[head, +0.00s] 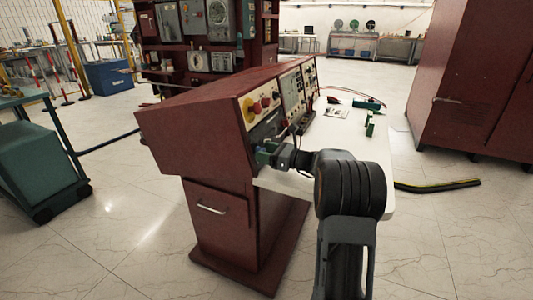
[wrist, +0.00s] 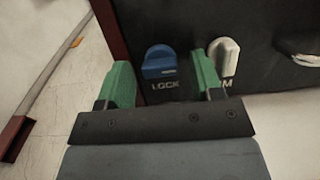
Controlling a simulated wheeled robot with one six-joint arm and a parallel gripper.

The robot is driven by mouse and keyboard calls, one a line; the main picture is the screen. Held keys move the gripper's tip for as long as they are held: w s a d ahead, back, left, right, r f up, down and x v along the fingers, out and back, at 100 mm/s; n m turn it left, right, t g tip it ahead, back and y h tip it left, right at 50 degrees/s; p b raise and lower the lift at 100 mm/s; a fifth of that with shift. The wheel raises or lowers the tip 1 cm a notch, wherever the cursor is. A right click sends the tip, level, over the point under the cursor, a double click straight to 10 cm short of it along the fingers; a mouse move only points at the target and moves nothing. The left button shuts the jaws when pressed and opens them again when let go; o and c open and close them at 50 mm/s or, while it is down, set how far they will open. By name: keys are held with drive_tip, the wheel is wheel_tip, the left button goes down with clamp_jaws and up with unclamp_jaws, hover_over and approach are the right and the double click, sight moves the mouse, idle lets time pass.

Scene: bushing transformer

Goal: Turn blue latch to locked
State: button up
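The blue latch (wrist: 158,62) is a rounded blue knob on a dark panel in the wrist view, with the word LOCK printed just below it. My gripper (wrist: 163,80) has two green fingers, set wide apart. The left finger is at the panel's left edge and the right finger is between the blue latch and a grey-white latch. The blue latch shows between and beyond the fingertips; I see no contact. In the head view my gripper (head: 266,153) is at the near end of the red console's front; the blue latch cannot be made out there.
The grey-white latch (wrist: 223,58) stands close right of my right finger, with lettering partly hidden. A light handle-like part (wrist: 305,58) is farther right. The red console (head: 210,115) has a white worktop (head: 385,165) in front, holding green parts (head: 369,125).

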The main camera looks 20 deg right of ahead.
drive_tip(key=c, duration=0.9)
drive_tip(key=n+g+b, duration=0.1)
drive_tip(key=n, duration=0.3)
drive_tip(key=shift+d+f+n+y, duration=0.1)
drive_tip(key=shift+n+y, duration=0.3)
drive_tip(key=n, duration=0.2)
drive_tip(key=n+g+b, duration=0.1)
drive_tip(key=n, duration=0.2)
drive_tip(key=shift+w+g+y, duration=0.1)
drive_tip(key=shift+g+y, duration=0.2)
drive_tip(key=n+g+b, duration=0.1)
drive_tip(key=n, duration=0.4)
drive_tip(key=shift+r+n+g+h+b, duration=0.1)
drive_tip(key=shift+n+g+h+b, duration=0.2)
drive_tip(key=shift+n, duration=0.95)
drive_tip(key=shift+r+n+g+h+b, duration=0.15)
drive_tip(key=shift+n+b, duration=0.25)
drive_tip(key=shift+n, duration=0.85)
drive_tip(key=shift+g, duration=0.25)
